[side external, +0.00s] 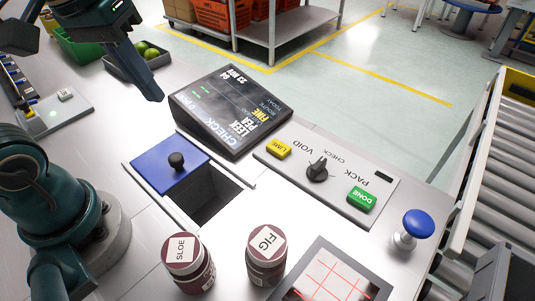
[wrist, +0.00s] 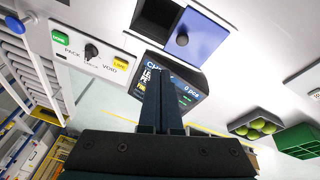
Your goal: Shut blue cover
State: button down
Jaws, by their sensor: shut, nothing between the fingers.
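The blue cover (side external: 170,163) is a flat sliding plate with a black knob (side external: 176,160), set between rails on the white worktop. It lies over the far-left part of a dark square opening (side external: 214,194), and the near-right part of the opening is uncovered. In the wrist view the blue cover (wrist: 205,36) and its knob (wrist: 182,40) show at the top, right of the dark opening (wrist: 160,14). My gripper (side external: 157,98) is shut and empty, in the air above the worktop beyond the cover, left of the display. Its fingers (wrist: 160,75) point toward the display in the wrist view.
A tilted black display (side external: 232,108) stands behind the opening. A panel (side external: 325,175) with yellow and green buttons and a black dial lies to its right. Jars labelled SLOE (side external: 188,262) and FIG (side external: 266,262) stand near the front. A blue push button (side external: 417,223) stands at right.

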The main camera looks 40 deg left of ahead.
jog(key=w+a+n+g+h, duration=0.1)
jog(key=w+a+n+g, duration=0.2)
jog(key=w+a+n, duration=0.25)
jog(key=n+g+h, duration=0.2)
jog(key=n, duration=0.1)
send_near(176, 151)
jog(key=f, duration=0.3)
jog(key=shift+s+d+f+h, duration=0.15)
jog(key=shift+s+f+h, duration=0.05)
jog(key=shift+f+h, duration=0.1)
jog(key=shift+s+d+f, duration=0.15)
jog(key=shift+s+d, duration=0.15)
jog(key=shift+d, duration=0.3)
jog(key=shift+s+d+f, duration=0.2)
jog(key=shift+s+d, duration=0.1)
jog(key=shift+d, duration=0.3)
jog(key=shift+s+d, duration=0.3)
jog(key=shift+d, duration=0.35)
jog(key=d, duration=1.2)
jog(key=shift+s+d, duration=0.1)
